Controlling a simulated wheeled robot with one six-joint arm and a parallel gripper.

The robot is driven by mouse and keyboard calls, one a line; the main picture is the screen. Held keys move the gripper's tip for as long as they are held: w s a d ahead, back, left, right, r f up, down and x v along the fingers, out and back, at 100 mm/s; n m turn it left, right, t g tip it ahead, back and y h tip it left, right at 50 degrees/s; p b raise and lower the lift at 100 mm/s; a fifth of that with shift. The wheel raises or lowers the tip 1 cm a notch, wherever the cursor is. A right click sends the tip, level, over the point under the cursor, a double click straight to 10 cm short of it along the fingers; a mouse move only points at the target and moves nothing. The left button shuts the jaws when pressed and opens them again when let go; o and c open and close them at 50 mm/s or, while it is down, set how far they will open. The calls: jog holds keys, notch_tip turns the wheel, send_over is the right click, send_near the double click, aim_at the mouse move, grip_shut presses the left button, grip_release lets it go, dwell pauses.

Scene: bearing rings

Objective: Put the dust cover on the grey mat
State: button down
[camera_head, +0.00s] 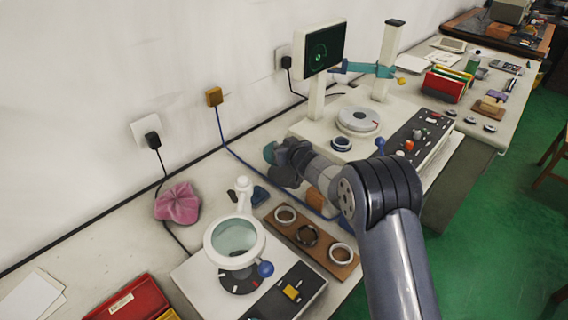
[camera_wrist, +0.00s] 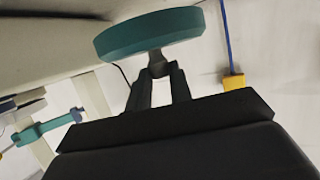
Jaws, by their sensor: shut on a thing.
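A teal round cover with a small grey knob (camera_wrist: 150,33), which looks like the dust cover, is held in my gripper (camera_wrist: 160,72). The two black fingers are shut on the knob, and the disc lies beyond the fingertips. In the head view the teal cover (camera_head: 269,153) shows as a small piece at the end of my gripper, mostly hidden behind it. My gripper is above the bench near the wall, left of the white measuring machine. I cannot make out a grey mat in either view.
A wooden board (camera_head: 318,241) with several rings lies below my arm. A magnifier stand (camera_head: 234,242) and a pink cloth (camera_head: 177,203) are to the left. The measuring machine (camera_head: 357,120) stands to the right. A blue cable (camera_head: 222,130) hangs from a yellow wall box.

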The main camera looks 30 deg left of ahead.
jog(key=shift+f+b, duration=0.4)
jog(key=shift+f, duration=2.55)
jog(key=shift+f, duration=0.2)
jog(key=c, duration=1.3)
grip_release()
jog(key=shift+r, duration=0.15)
jog(key=shift+d, duration=0.1)
jog(key=b+v, duration=0.2)
jog(key=v, duration=1)
